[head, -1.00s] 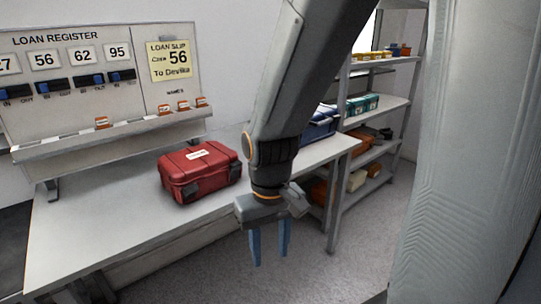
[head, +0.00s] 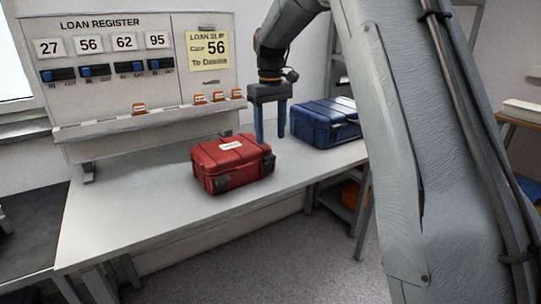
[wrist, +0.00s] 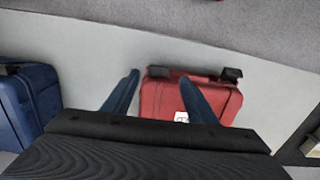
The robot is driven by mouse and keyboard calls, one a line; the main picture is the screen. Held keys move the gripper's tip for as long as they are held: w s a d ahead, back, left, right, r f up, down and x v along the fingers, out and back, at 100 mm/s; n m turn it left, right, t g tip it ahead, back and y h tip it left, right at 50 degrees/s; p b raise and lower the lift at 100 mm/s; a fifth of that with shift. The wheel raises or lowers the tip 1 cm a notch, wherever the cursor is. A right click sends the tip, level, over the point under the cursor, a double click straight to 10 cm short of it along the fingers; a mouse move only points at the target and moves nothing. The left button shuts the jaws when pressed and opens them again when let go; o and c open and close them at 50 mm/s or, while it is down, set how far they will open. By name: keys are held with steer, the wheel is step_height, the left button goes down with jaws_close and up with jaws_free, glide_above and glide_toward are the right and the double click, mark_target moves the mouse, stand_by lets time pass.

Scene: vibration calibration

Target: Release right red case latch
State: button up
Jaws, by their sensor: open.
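The closed red case (head: 228,166) sits on the table with a white label on its lid and two dark latches on its front. The right latch (head: 269,163) is at the front's right end; the left latch (head: 221,184) is at the other end. In the wrist view the red case (wrist: 160,98) appears turned around, with the right latch (wrist: 158,71) at the left. My gripper (head: 270,138) is open, empty and pointing down, near the case's right end. In the wrist view its fingers (wrist: 157,82) frame the right latch. Whether they touch the case I cannot tell.
A blue case (head: 322,125) stands to the right of the red case. The loan register board (head: 120,95) with its ledge of orange tags is behind. The table (head: 130,215) is clear to the left and in front.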

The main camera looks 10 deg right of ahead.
mark_target(270, 158)
steer(key=shift+w+f+p, duration=0.15)
steer(key=shift+f+p, duration=0.15)
steer(key=shift+f, duration=3.5)
steer(key=c, duration=1.1)
